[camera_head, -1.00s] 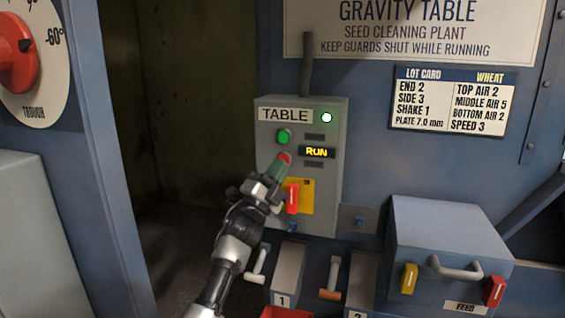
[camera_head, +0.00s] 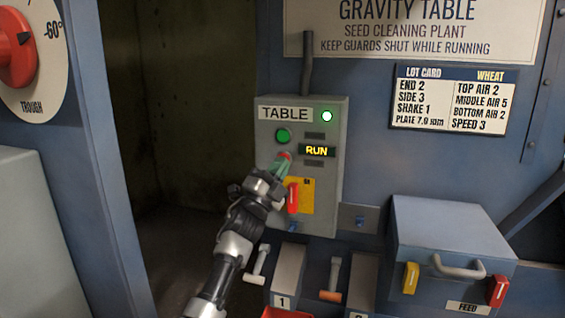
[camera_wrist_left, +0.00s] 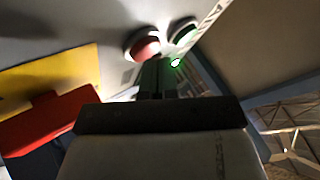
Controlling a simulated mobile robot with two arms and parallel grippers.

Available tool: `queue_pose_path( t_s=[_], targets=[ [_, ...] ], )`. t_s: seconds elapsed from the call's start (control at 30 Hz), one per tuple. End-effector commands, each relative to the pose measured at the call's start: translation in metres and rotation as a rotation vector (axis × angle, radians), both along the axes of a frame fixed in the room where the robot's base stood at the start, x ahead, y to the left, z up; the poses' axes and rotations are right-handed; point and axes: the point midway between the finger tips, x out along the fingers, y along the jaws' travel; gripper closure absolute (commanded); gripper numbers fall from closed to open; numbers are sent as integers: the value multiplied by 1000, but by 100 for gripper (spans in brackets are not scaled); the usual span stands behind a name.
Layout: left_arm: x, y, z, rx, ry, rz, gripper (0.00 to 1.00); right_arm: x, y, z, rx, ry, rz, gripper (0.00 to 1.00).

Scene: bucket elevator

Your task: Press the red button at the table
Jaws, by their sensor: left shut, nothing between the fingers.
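The grey control box labelled TABLE (camera_head: 328,180) is on the blue machine front. The red button (camera_head: 285,156) sits below the green button (camera_head: 283,136). The box's display reads RUN and a small lamp at its top right is lit. My left gripper (camera_head: 282,165) is shut and empty, its fingertips at the lower edge of the red button. In the left wrist view the red button (camera_wrist_left: 144,44) shows just beyond the fingertips (camera_wrist_left: 158,70), with the green button (camera_wrist_left: 183,30) beside it. I cannot tell whether the tips touch the red button. My right gripper is not in view.
A red switch handle (camera_head: 293,198) on a yellow plate (camera_head: 307,196) is close below and right of the gripper. Levers (camera_head: 332,278) and a blue feed box (camera_head: 445,235) with a handle are lower right. A dark opening (camera_head: 185,130) lies left of the control box.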

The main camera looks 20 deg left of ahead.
Motion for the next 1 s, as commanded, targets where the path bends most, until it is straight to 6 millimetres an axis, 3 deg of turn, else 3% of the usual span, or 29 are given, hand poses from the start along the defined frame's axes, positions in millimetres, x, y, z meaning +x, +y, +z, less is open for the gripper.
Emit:
queue_pose_path(
  t_s=[0.53, 1.0],
  targets=[
    [6, 0, 0, 0, -1, -1, 100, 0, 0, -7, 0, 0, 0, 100],
    [1, 0, 1, 0, 0, 1, 100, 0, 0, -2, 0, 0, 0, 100]
  ],
)
